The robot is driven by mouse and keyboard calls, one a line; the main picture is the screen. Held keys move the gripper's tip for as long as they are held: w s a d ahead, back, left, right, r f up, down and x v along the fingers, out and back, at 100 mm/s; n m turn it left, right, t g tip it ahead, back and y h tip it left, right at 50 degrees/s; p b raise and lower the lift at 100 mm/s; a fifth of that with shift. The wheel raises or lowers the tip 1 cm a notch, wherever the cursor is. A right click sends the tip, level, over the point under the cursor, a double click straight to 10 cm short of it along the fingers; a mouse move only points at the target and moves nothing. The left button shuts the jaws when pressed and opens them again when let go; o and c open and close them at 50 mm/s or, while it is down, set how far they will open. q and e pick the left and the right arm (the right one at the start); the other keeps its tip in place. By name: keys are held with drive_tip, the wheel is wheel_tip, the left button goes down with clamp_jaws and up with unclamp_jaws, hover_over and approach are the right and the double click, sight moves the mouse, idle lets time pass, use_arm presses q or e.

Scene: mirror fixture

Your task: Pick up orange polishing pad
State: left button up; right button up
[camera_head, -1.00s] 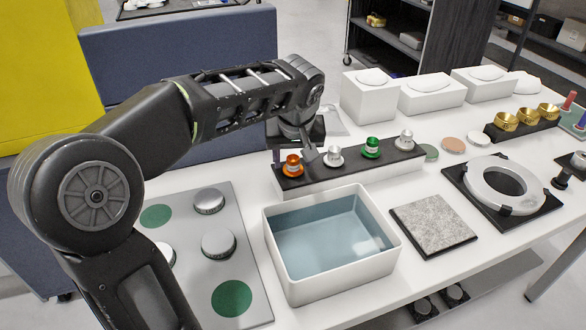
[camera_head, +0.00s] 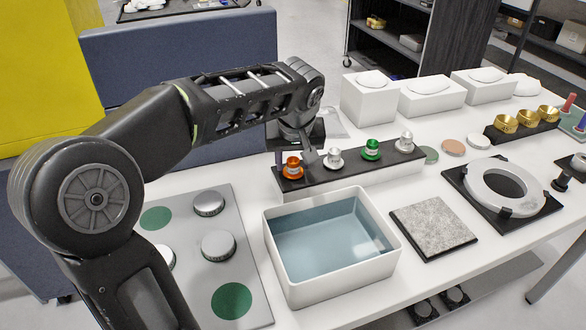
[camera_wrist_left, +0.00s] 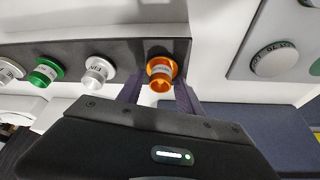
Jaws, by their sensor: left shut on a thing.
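The orange polishing pad (camera_head: 292,168) is a small orange knob-like piece with a pale label at the left end of a dark strip (camera_head: 318,173) on a pale block. My left gripper (camera_head: 295,153) comes down behind it from above. In the left wrist view, the two dark fingers (camera_wrist_left: 159,88) lie on either side of the orange pad (camera_wrist_left: 161,70) and are shut on it. The pad still appears to sit at the strip. A silver piece (camera_head: 334,157), a green piece (camera_head: 371,149) and another silver piece (camera_head: 405,140) share the strip. My right gripper is out of view.
A white bin (camera_head: 385,262) stands in front of the strip. A grey plate (camera_head: 190,225) with silver caps and green discs lies left. A grey textured pad (camera_head: 433,222) and a ring fixture (camera_head: 503,190) are to the right. White boxes (camera_head: 432,97) stand behind.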

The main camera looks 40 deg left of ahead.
sight(293, 163)
use_arm(q)
drive_tip(key=shift+r, duration=0.1)
clamp_jaws()
wheel_tip(293, 163, up, 10)
drive_tip(key=shift+p, duration=0.3)
idle(0.6)
